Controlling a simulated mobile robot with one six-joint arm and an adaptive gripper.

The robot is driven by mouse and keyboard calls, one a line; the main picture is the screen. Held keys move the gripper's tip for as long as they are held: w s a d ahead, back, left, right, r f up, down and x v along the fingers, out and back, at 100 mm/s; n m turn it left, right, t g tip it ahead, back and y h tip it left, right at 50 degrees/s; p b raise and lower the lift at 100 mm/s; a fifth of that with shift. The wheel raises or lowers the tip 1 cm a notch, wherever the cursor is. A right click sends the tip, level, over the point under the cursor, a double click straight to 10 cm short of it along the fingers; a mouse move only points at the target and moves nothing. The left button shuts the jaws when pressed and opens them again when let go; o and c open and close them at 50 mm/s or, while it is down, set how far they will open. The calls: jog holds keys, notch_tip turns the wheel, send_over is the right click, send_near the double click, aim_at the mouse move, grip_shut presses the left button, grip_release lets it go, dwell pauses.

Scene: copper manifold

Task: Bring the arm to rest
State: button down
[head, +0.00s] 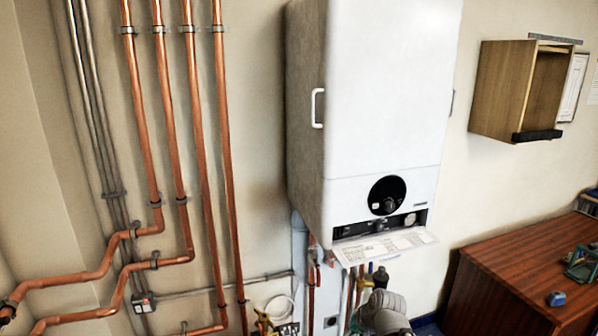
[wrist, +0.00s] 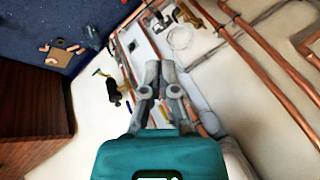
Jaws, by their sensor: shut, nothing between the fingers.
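My gripper (wrist: 161,68) shows in the wrist view, its grey fingers closed together with nothing between them. It points toward the lower wall with the pipes and appears apart from everything around it. In the head view, part of my grey arm (head: 385,309) shows at the bottom, below the white boiler (head: 385,90); the fingers cannot be made out there.
Copper pipes (head: 200,120) run down the wall left of the boiler. A paper sheet (head: 384,245) sticks out under the boiler. A wooden desk (head: 510,285) stands at right, below an open wall cabinet (head: 500,88). Small pieces lie on the blue floor (wrist: 85,22).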

jog(key=s+d+f+n+g+h, duration=0.2)
jog(key=s+d+g+h, duration=0.1)
jog(key=s, duration=0.3)
jog(key=shift+s+d+n+g+h, duration=0.15)
jog(key=shift+s+n+g+h, duration=0.15)
jog(key=shift+s+g+h, duration=0.15)
jog(key=shift+w+f, duration=0.15)
jog(key=shift+w, duration=0.05)
dwell(0.8)
